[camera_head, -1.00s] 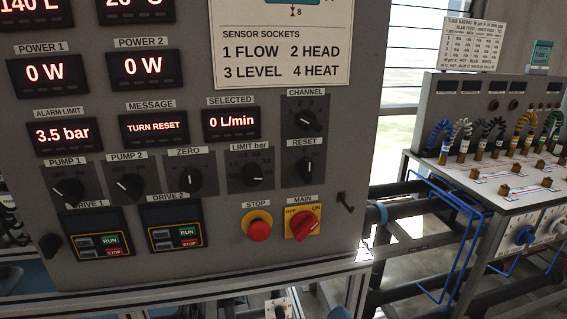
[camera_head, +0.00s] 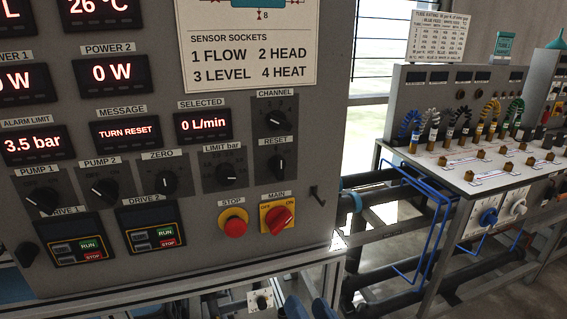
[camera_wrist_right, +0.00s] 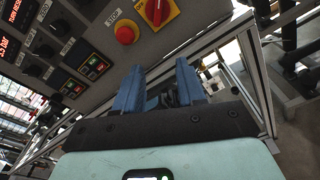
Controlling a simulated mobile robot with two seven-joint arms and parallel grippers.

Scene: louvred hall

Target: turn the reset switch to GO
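The reset switch (camera_head: 276,163) is a black rotary knob on a dark square plate, under the label RESET, at the right side of the grey panel. Its pointer looks close to upright; I cannot read any GO mark. The message display (camera_head: 125,133) reads TURN RESET. My right gripper (camera_head: 311,305) shows only as blue fingertips at the bottom edge, well below the switch and apart from it. In the right wrist view the gripper (camera_wrist_right: 160,82) has its two blue fingers apart with nothing held between them. My left gripper is out of view.
The red STOP button (camera_head: 233,222) and red-on-yellow MAIN switch (camera_head: 278,217) sit below the reset switch. The CHANNEL knob (camera_head: 276,117) is above and the LIMIT knob (camera_head: 226,170) to the left. A small black peg (camera_head: 317,196) sticks out near the panel's right edge.

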